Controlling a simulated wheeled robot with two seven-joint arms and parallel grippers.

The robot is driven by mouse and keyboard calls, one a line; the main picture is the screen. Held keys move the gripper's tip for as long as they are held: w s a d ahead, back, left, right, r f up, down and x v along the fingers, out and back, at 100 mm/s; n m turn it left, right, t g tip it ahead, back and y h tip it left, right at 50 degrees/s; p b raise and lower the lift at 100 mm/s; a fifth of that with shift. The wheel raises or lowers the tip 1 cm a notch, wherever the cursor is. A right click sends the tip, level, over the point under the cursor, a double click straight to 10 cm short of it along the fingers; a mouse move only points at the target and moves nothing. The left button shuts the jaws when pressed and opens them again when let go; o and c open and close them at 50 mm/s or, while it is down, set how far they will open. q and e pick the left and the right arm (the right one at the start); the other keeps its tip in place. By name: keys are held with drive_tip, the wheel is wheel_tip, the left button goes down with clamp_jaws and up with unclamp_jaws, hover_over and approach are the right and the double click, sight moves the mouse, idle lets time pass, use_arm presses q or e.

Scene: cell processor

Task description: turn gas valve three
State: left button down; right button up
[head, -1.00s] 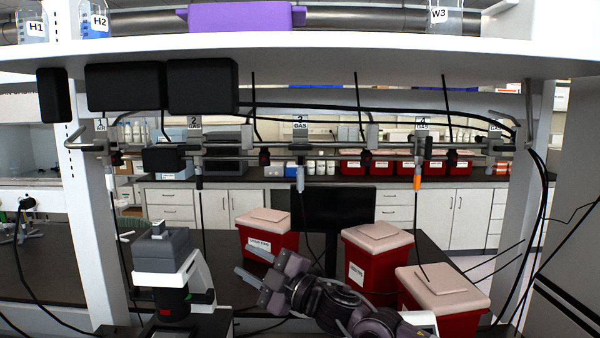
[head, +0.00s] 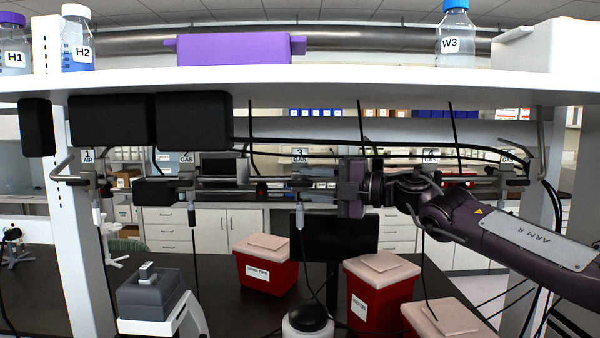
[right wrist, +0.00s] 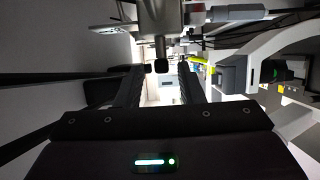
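Gas valve three is the grey fitting (head: 301,184) on the rail under its "3 GAS" label (head: 300,154), with a grey hose connector (head: 299,215) hanging below. My right gripper (head: 327,184) is at rail height just right of the valve, pointing left towards it. In the right wrist view, its two dark fingers (right wrist: 158,88) are apart with a gap between them. A small dark knob end (right wrist: 161,66) on a metal fitting shows in line with this gap, beyond or near the fingertips; contact cannot be told. My left gripper is not in view.
The valves labelled 2 (head: 187,183) and 1 (head: 94,183) are along the rail to the left. The white shelf (head: 300,84) runs above. Red bins (head: 268,273) and a dark monitor (head: 343,238) stand below. Black cables hang around the rail.

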sight(307, 184)
drive_tip(key=p+x, duration=0.1)
drive_tip(key=x, duration=0.1)
drive_tip(key=shift+w+a+r, duration=0.1)
drive_tip(key=shift+a, duration=0.1)
drive_tip(key=shift+w+a+f, duration=0.25)
drive_tip(key=shift+w+a, duration=0.05)
drive_tip(key=shift+w, duration=0.15)
drive_tip(key=shift+s, duration=0.1)
drive_tip(key=shift+s+r, duration=0.1)
drive_tip(key=shift+s, duration=0.05)
drive_tip(key=c, duration=0.3)
clamp_jaws()
